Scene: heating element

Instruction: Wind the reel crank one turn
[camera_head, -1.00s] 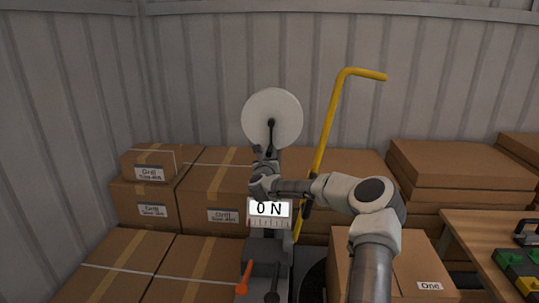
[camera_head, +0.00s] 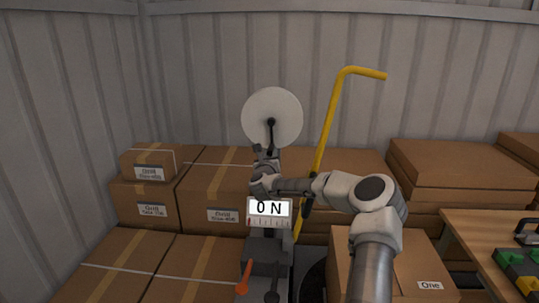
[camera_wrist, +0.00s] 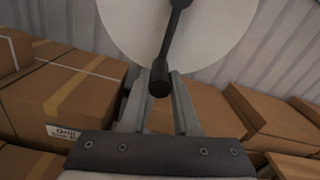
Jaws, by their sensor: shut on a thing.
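The reel is a pale round disc (camera_head: 288,104) standing upright at the back centre. Its dark crank (camera_head: 270,134) runs from the hub down to a handle at my gripper (camera_head: 266,156). In the wrist view the reel (camera_wrist: 125,25) fills the top, and the black crank (camera_wrist: 173,38) slants down to a round-ended handle (camera_wrist: 160,83). The two grey fingers of my gripper (camera_wrist: 159,98) stand either side of that handle, shut on it. The exact finger contact is hard to see.
A white panel reading "0 N" (camera_head: 269,208) sits below my gripper. A bent yellow bar (camera_head: 331,115) stands close right of the reel. Cardboard boxes (camera_head: 150,205) lie behind and left. A wooden table (camera_head: 480,235) is at right. An orange lever (camera_head: 244,277) is at the bottom.

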